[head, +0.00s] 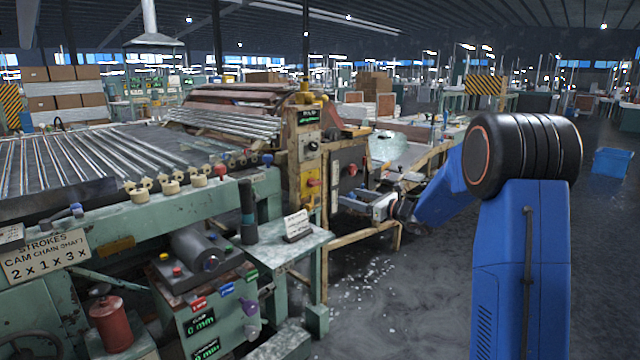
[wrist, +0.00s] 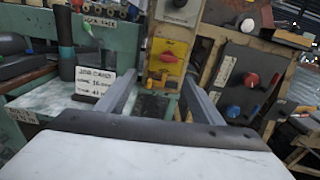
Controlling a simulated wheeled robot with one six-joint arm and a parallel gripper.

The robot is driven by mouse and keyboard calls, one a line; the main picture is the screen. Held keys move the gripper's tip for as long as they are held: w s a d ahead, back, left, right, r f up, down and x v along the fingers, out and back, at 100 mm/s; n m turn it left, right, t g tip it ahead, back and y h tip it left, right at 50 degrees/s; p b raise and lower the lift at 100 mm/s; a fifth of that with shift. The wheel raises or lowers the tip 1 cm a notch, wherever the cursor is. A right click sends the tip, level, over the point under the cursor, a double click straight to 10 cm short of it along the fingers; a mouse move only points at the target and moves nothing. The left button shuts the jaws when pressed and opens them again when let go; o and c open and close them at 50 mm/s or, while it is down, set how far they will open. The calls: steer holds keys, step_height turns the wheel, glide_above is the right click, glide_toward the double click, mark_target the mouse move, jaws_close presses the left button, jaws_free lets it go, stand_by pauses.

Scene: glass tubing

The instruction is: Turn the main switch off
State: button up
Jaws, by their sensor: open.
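A red rotary switch on a yellow plate (head: 313,183), which looks like the main switch, is on the upright wooden post of the machine. It also shows in the wrist view (wrist: 168,57), above and between my fingers, facing me. The fine setting of its red handle is too small to read. My gripper (head: 343,200) is open and empty, to the right of the post in the head view. In the wrist view its two fingers (wrist: 161,76) point toward the post, with a gap between them and the switch.
A grey dial (head: 312,145) sits above the switch. A dark panel with red and blue knobs (wrist: 243,82) is to the right. A small green table (head: 275,250) with a job card (head: 297,224) stands to the left. Open floor (head: 400,310) lies in front.

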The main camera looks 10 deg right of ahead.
mark_target(318, 184)
steer(key=shift+m+t, duration=0.3)
steer(key=shift+m, duration=0.1)
steer(key=x, duration=0.6)
steer(key=w+d+x, duration=0.1)
steer(key=x, duration=0.5)
steer(key=d+x, duration=0.1)
steer(key=x, duration=0.5)
steer(key=shift+w+f, duration=0.15)
steer(key=shift+f, duration=0.2)
steer(key=c, duration=1)
